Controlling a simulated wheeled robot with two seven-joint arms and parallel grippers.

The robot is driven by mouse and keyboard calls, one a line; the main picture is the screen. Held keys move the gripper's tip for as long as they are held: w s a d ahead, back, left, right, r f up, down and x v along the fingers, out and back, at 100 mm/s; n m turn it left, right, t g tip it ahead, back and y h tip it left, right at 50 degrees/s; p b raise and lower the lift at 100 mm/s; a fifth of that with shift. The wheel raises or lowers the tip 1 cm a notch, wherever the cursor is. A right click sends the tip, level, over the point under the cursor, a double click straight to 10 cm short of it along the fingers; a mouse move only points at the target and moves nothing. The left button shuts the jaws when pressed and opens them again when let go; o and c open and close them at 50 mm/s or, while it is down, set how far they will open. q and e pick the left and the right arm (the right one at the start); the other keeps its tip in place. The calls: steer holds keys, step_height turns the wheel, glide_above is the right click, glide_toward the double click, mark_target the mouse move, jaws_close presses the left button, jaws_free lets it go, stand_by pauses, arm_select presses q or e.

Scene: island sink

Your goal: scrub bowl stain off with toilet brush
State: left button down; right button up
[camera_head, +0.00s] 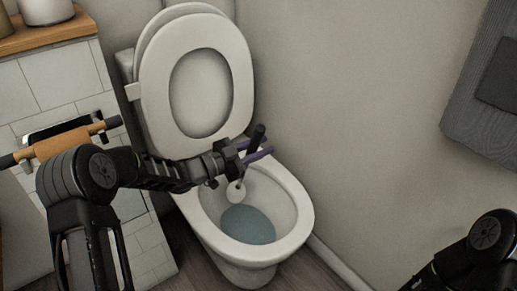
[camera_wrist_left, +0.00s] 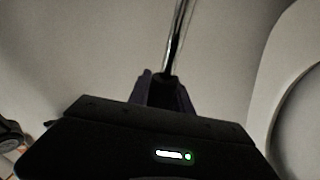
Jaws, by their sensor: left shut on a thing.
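The toilet (camera_head: 294,222) stands in the middle of the head view with lid and seat raised. Bluish water (camera_head: 248,226) lies in its bowl. My left gripper (camera_head: 256,152) is over the back of the bowl, shut on the toilet brush. The brush's dark handle (camera_head: 258,134) sticks up above the fingers, and its round white head (camera_head: 236,192) hangs inside the bowl above the water. In the left wrist view, a shiny rod (camera_wrist_left: 180,35) runs up from between the fingers (camera_wrist_left: 165,92). I cannot make out a stain on the bowl. My right gripper is out of view.
A white tiled half wall with a wooden top (camera_head: 45,32) stands left of the toilet. A paper roll holder (camera_head: 62,142) is on it. A bare wall is on the right, with a grey towel (camera_head: 480,95) hanging there. My right arm shows at the lower right.

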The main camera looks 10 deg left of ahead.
arm_select(q)
steer(key=shift+r, duration=0.1)
steer(key=s+d+r+p, duration=0.2)
steer(key=d+r+p, duration=0.1)
steer(key=r+p, duration=0.1)
steer(key=shift+s+r, duration=0.3)
steer(key=shift+r, duration=0.55)
